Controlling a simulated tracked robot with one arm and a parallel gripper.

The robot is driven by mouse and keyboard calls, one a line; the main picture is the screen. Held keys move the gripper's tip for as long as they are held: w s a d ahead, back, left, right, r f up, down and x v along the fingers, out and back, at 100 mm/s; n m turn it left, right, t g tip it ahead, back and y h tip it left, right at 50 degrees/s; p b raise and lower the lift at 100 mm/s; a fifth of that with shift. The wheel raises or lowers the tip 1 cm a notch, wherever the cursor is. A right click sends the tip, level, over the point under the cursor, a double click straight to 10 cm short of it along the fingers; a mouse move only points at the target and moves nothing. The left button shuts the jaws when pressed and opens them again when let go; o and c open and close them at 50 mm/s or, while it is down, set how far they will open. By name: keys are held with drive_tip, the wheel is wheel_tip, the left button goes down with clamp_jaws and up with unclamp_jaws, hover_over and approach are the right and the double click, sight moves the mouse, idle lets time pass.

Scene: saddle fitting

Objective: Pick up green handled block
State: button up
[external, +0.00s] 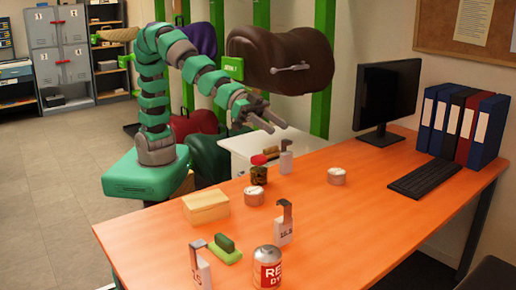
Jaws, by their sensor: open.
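A green block with a raised darker green handle (225,249) lies near the front left of the orange table (345,215). A white block with a grey hooked handle (200,268) stands close to its left. My gripper (280,115) is open and empty. It is up in the air above the back left of the table, well away from the green block. It points to the right, in front of the brown saddle (280,57).
A red can (267,267) stands right of the green block. A wooden box (206,207) is behind it. A hook-handled white block (284,224), round tins (336,176) and a dark cup (259,175) stand mid-table. A monitor (387,95), keyboard (424,180) and binders (457,125) are at right.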

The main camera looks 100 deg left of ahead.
drive_tip(key=s+d+f+m+g+b, duration=0.1)
drive_tip(key=s+d+f, duration=0.25)
drive_tip(key=f, duration=0.25)
drive_tip(key=s+d+f+b, duration=0.1)
drive_tip(key=s+d+f, duration=0.1)
drive_tip(key=d+f, duration=0.25)
drive_tip(key=m+h+b, duration=0.1)
drive_tip(key=m+h, duration=0.1)
hover_over(226, 239)
drive_tip(key=a, duration=0.1)
drive_tip(key=shift+g, duration=0.3)
drive_tip(key=f, duration=0.6)
drive_tip(key=s+f, duration=0.1)
drive_tip(key=f, duration=0.3)
drive_tip(key=shift+a, duration=0.1)
drive_tip(key=shift+s+f, duration=0.1)
drive_tip(key=shift+f, duration=0.25)
drive_tip(key=shift+f+b, duration=0.55)
drive_tip(key=shift+f, duration=1.55)
wheel_tip(226, 239, down, 3)
drive_tip(key=shift+r+b, duration=0.15)
drive_tip(key=shift+b, duration=0.15)
drive_tip(key=shift+x, duration=1.2)
drive_tip(key=shift+w+d, duration=0.25)
clamp_jaws()
